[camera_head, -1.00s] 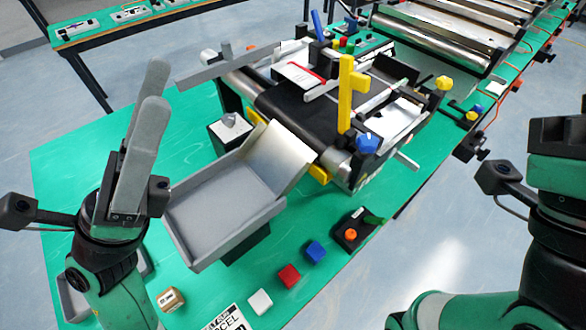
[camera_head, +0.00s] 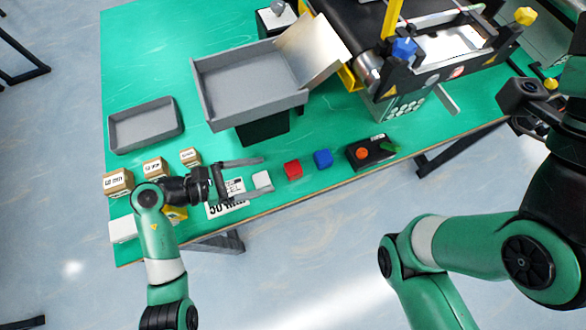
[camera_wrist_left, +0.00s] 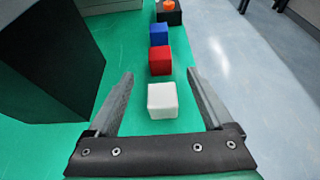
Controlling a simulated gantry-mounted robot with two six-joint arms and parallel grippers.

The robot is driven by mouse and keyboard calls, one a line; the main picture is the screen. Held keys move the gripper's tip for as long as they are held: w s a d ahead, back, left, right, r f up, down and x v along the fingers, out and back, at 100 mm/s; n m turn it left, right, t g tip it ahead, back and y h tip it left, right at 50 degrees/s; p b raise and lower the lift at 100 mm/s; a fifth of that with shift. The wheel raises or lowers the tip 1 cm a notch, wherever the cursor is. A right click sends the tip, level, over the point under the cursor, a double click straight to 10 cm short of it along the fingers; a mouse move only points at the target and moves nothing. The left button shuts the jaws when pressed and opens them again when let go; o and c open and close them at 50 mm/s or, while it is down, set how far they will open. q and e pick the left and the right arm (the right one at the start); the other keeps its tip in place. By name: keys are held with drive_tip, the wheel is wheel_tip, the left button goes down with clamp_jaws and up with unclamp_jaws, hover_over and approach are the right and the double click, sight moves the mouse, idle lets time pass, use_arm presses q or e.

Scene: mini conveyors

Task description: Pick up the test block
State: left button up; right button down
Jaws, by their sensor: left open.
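A white cube (camera_head: 262,180), a red cube (camera_head: 293,170) and a blue cube (camera_head: 323,159) stand in a row along the front of the green table; I cannot tell which is called the test block. My left gripper (camera_head: 254,181) is open and empty, its fingers pointing right at the white cube. In the left wrist view the white cube (camera_wrist_left: 162,101) lies between the spread fingers (camera_wrist_left: 159,74), apart from both. The red cube (camera_wrist_left: 160,60) and blue cube (camera_wrist_left: 159,35) stand behind it. My right gripper's fingers are not visible.
A raised grey tray (camera_head: 245,88) stands behind the cubes. A control box (camera_head: 372,153) with an orange button sits right of the blue cube. Small cardboard boxes (camera_head: 155,167) and a low grey bin (camera_head: 145,126) are at left. A printed card (camera_head: 228,201) lies near the white cube.

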sight(289, 169)
use_arm(q)
drive_tip(key=shift+b+x, duration=0.35)
drive_tip(key=shift+x, duration=0.65)
drive_tip(key=shift+d, duration=0.2)
drive_tip(key=b+x, duration=0.2)
drive_tip(key=x, duration=0.2)
drive_tip(key=shift+w+d+f, duration=0.1)
drive_tip(key=shift+d+f, duration=0.05)
drive_tip(key=shift+d, duration=0.05)
drive_tip(key=shift+w+d, duration=0.1)
drive_tip(key=shift+d, duration=0.25)
drive_tip(key=shift+a, duration=0.1)
drive_tip(key=shift+c, duration=0.4)
clamp_jaws()
